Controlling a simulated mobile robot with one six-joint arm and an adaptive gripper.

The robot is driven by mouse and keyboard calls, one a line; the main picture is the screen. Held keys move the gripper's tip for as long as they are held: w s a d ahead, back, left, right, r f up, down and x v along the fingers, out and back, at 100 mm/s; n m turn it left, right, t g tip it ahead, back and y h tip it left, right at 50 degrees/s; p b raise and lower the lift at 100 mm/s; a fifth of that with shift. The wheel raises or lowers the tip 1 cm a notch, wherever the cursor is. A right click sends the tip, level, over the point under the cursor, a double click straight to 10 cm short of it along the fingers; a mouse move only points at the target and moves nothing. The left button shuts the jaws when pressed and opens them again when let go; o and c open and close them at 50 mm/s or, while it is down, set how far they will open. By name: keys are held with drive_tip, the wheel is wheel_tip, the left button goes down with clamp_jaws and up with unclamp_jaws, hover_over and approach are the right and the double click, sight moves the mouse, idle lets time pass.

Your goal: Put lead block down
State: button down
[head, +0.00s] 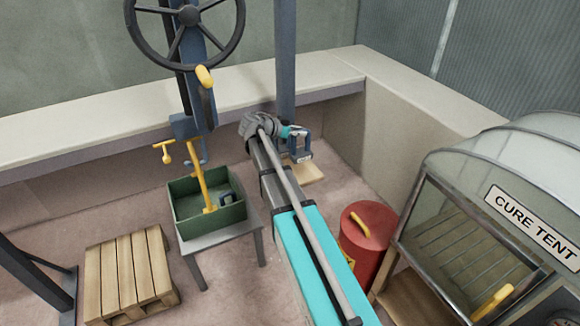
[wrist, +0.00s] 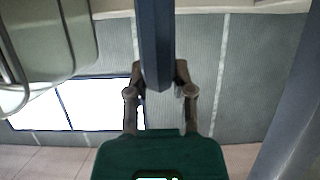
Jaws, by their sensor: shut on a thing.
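My gripper (head: 296,143) is at the end of my teal arm, near the blue post and to the right of the green box. It is shut on a dark blue-grey piece, which appears to be the lead block (head: 300,156). In the wrist view this dark piece (wrist: 157,45) runs from the top edge down between the two fingers of my gripper (wrist: 158,88). The fingers hide part of it. In the head view it shows over a light wooden board (head: 312,174); I cannot tell whether it touches the board.
A green box (head: 190,222) with a yellow-handled tool and a small dark object stands on a grey stool (head: 246,234). A wooden pallet (head: 128,275) lies left. A red drum (head: 368,245) and the cure tent (head: 480,190) stand right. A blue post (head: 286,60) rises behind.

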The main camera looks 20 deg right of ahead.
sight(296, 153)
drive_tip(key=shift+s+d, duration=0.1)
drive_tip(key=shift+d, duration=0.05)
drive_tip(key=shift+f+b, duration=0.45)
drive_tip(key=shift+b, duration=0.1)
wheel_tip(296, 153, down, 5)
drive_tip(key=b, duration=0.5)
drive_tip(key=shift+f, duration=0.1)
drive_tip(key=shift+f+b, duration=1.85)
drive_tip(key=shift+b, duration=0.15)
drive_tip(key=shift+c, duration=2.4)
unclamp_jaws()
